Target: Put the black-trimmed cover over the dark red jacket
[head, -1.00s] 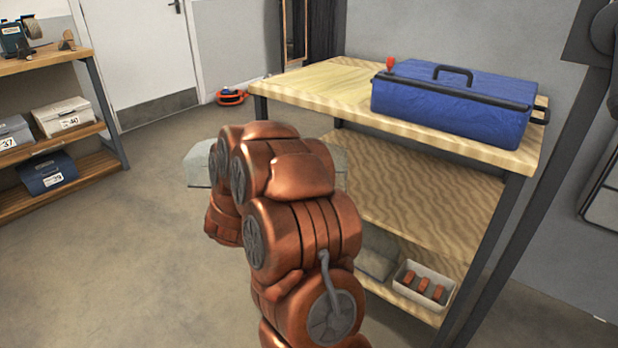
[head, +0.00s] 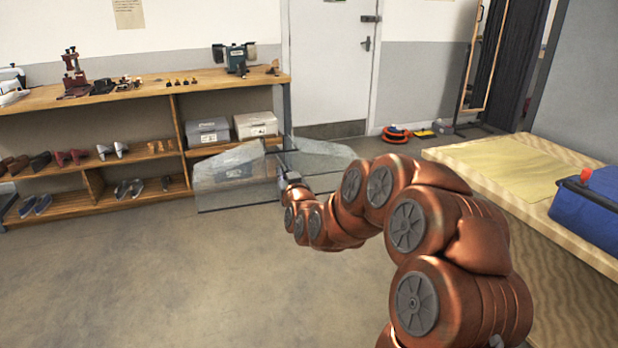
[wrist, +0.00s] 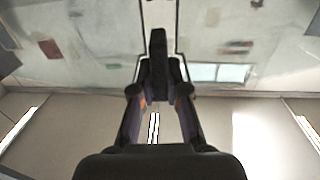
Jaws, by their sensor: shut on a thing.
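A clear, see-through cover (head: 225,185) hangs from my gripper (head: 284,176) in the head view. It spreads to both sides of the gripper like sloping shoulders. In the wrist view the cover (wrist: 100,45) fills the upper part, with dark trim lines running up from the fingers. My gripper (wrist: 158,72) is shut on the cover near its middle and holds it above the floor. I cannot make out a dark red jacket in either view.
A wooden shelf unit (head: 215,84) with shoes, boxes and tools stands behind the cover. A pale wooden table (head: 470,160) with a blue case (head: 592,212) is at right. A door (head: 330,60) and an orange item (head: 395,134) are behind. Open floor (head: 150,270) lies at left.

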